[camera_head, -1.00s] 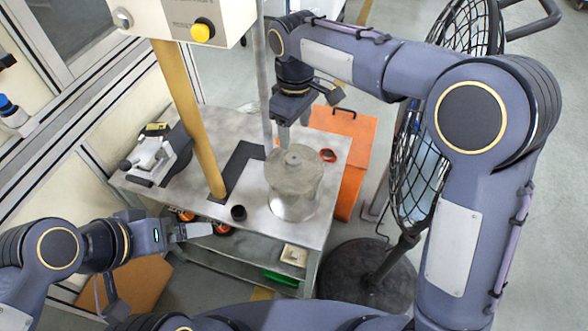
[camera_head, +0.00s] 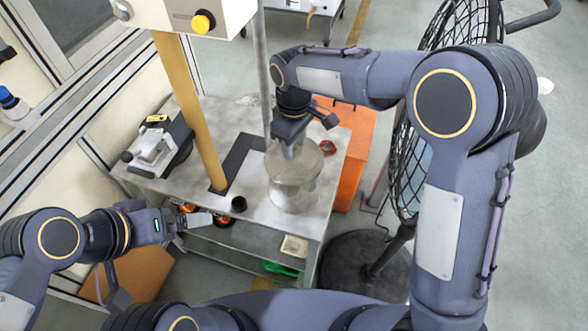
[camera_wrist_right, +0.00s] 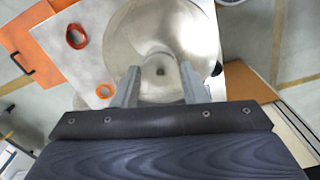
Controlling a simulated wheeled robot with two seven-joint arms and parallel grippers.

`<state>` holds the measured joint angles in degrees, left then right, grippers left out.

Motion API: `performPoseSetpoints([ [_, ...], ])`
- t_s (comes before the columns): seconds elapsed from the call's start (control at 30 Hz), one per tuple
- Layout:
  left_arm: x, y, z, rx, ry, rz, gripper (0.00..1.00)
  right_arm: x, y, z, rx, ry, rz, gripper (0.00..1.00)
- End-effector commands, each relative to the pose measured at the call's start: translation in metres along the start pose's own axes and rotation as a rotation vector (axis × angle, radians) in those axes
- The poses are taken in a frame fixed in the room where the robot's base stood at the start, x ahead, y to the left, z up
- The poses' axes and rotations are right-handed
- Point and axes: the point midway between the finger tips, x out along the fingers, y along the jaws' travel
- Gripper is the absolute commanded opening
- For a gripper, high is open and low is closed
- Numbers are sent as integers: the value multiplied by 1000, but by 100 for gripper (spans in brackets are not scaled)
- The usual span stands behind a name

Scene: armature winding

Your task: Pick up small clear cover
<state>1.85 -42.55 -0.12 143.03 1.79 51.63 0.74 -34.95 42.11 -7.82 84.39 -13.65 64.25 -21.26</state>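The clear cover (camera_head: 297,188) stands upright on the grey metal table (camera_head: 236,119), near its right edge. It is a see-through, round, wide piece with a small knob on top. My right gripper (camera_head: 289,150) is pointing down over the top of the cover. In the right wrist view, the cover (camera_wrist_right: 207,32) lies below the gripper, and the two fingers (camera_wrist_right: 159,72) are spread apart on either side of the knob. I cannot tell whether they touch it. My left gripper (camera_head: 195,220) is low at the table's front left edge, away from the cover; its finger gap is unclear.
A yellow post (camera_head: 190,115) and a thin grey rod rise from the table left of the cover. A red-orange ring (camera_head: 328,147) and a small black cup (camera_head: 238,203) lie near it. An orange box (camera_head: 356,150) and a black fan (camera_head: 418,130) stand at the right.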

Motion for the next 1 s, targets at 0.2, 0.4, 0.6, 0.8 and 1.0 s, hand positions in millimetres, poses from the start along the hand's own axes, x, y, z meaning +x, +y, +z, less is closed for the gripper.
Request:
performPoseSetpoints([
  [0.2,0,0,0,0,0,0,100,0,0,0,0,0,0,10],
  [0.4,0,0,0,0,0,0,100,-1,0,0,0,1,1,0],
  [0.6,0,0,0,0,0,0,100,-2,0,0,0,2,1,0],
  [0.8,0,0,0,0,0,0,100,-16,0,-1,0,4,2,0],
  [1.0,3,-2,2,0,0,0,100,-50,-16,-2,-5,7,3,0],
])
